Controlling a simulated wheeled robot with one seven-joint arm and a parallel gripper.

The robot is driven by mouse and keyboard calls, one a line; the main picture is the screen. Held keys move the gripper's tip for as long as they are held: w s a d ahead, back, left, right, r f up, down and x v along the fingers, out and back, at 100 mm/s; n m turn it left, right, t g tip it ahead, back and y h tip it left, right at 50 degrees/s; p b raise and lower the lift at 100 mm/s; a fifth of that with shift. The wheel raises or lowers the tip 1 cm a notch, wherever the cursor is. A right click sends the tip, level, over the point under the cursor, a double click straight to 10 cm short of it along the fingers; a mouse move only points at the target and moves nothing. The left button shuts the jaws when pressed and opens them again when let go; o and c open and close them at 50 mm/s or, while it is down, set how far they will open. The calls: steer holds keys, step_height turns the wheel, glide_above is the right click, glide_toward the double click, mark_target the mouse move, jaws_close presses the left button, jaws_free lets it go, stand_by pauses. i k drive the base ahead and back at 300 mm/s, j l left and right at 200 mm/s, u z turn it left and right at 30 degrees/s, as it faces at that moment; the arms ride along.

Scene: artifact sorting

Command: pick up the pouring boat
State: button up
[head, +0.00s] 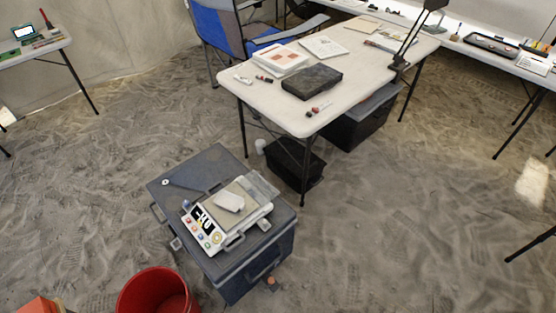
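A small white boat-shaped dish (230,202), which looks like the pouring boat, rests on the pan of a white weighing scale (205,239). The scale stands on a dark grey lidded case (195,168) on the sandy floor, left of the middle of the head view. The dish is small in the picture, so its inside and spout cannot be made out. My gripper is not in view.
A red bucket (157,292) stands just left of the case's front. A white folding table (352,87) with papers and a dark box (312,81) stands behind it, with black bins (293,167) beneath. Sandy floor is open to the right.

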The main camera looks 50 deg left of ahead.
mark_target(232, 203)
steer(key=i+j+u, duration=0.15)
steer(key=i+u, duration=0.65)
steer(key=i, duration=0.15)
steer(key=i+l+u, duration=0.2)
steer(key=i+u, duration=0.25)
steer(key=i+l+u, duration=0.4)
steer(key=u, duration=0.45)
steer(key=i+u, duration=0.15)
steer(key=u, duration=0.25)
steer(key=l+u, duration=0.1)
steer(key=u, duration=0.35)
steer(key=i+u, duration=0.1)
steer(key=u, duration=0.3)
steer(key=l+u, duration=0.15)
steer(key=u, duration=0.75)
steer(key=l+u, duration=0.2)
steer(key=u, duration=1.8)
